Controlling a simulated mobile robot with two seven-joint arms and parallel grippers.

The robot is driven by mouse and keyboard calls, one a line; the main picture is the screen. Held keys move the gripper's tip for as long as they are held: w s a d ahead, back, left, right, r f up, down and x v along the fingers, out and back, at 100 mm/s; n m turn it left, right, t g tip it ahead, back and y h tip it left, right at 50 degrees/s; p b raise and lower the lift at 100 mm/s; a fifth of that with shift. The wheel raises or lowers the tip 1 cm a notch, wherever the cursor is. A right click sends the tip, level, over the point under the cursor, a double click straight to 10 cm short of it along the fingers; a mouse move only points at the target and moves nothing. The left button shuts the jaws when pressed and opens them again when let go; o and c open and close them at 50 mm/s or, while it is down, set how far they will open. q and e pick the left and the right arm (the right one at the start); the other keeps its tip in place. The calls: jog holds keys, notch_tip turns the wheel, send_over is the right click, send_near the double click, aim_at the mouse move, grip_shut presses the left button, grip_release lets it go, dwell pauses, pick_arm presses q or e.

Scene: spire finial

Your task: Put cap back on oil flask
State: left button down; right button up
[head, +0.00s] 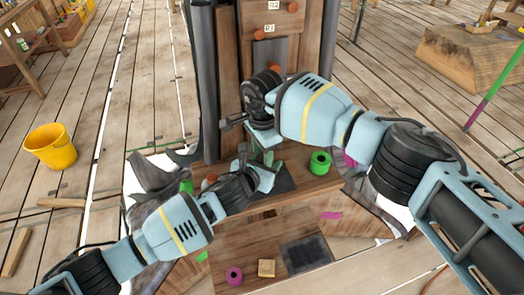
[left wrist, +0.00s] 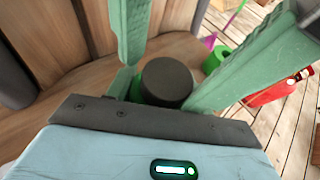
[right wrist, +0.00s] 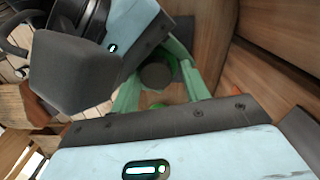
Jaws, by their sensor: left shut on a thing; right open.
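The oil flask is mostly hidden by my grippers in the head view; a bit of its green body (left wrist: 136,88) shows in the left wrist view. The dark round cap (left wrist: 167,82) shows between my left fingers, at the flask's top; it also shows in the right wrist view (right wrist: 156,75). I cannot tell whether it is seated. My left gripper (head: 262,172) is shut on what looks like the flask, above the wooden ledge. My right gripper (head: 262,137) is open just above and behind it, with its fingers (right wrist: 162,88) around the cap area.
A green ring-shaped piece (head: 320,163) stands on the ledge to the right, close to my right forearm. A wooden post (head: 227,80) with orange knobs rises behind. A lower shelf holds a magenta ring (head: 234,276) and a wooden block (head: 267,268). A yellow bucket (head: 51,148) stands at left.

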jog(key=shift+s+a+r, duration=0.1)
jog(key=shift+s+r, duration=0.05)
jog(key=shift+r, duration=2.15)
jog(key=shift+c, duration=0.5)
notch_tip(320, 180, up, 3)
jog(key=n, duration=0.6)
jog(key=shift+r+n, duration=0.15)
jog(key=shift+n, duration=0.25)
jog(key=shift+f, duration=4)
jog(key=c, duration=1)
jog(key=m, duration=0.6)
jog(key=shift+m, duration=0.3)
